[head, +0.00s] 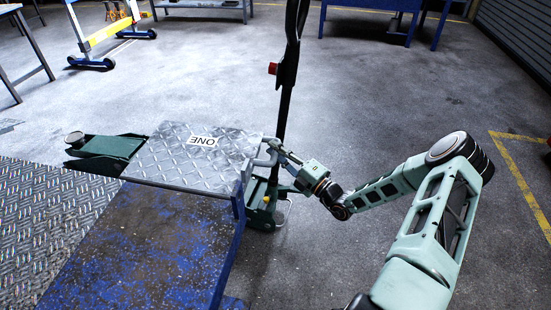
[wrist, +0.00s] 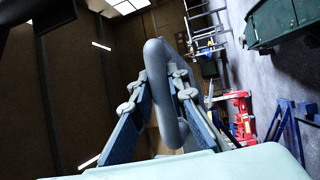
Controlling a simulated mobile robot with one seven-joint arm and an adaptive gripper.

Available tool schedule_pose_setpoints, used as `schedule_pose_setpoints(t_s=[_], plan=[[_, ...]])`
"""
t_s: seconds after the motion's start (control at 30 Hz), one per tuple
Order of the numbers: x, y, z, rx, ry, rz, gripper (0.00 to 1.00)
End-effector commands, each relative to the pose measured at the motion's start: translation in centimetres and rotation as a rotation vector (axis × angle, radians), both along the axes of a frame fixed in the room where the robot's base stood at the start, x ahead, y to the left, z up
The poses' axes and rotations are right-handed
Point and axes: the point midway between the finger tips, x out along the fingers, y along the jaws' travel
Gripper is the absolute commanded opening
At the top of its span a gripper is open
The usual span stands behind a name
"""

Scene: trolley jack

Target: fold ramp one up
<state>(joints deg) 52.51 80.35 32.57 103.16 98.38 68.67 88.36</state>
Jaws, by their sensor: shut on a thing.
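Ramp one (head: 180,165) is a grey checker-plate panel with a white label reading ONE. In the head view it lies roughly flat, at the blue frame's far end and over part of the green trolley jack (head: 105,147). A grey bar handle (head: 264,162) sticks out at its right edge. My gripper (head: 272,148) is at this handle. In the wrist view the looped grey handle (wrist: 157,60) passes between the two fingers of my gripper (wrist: 160,82), which are shut on it. The ramp's underside is hidden.
A blue-topped steel platform (head: 150,240) stands in front of the ramp, with another checker plate (head: 45,215) at left. The jack's black upright lever (head: 285,110) rises close behind my gripper. The concrete floor at right is open. Blue tables stand at the back.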

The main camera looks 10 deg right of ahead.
Motion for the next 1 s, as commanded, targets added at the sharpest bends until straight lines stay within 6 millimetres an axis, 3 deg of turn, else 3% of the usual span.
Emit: schedule_pose_setpoints(t_s=[0.03, 0.47, 1.0], plan=[[0.2, -0.1, 2.0, -0.012, -0.056, -0.004, 0.00], [-2.2, 0.9, 10.1, -0.168, -0.433, -0.002, 0.00], [-9.1, 3.8, 17.7, -0.361, -0.904, 0.002, 0.00]])
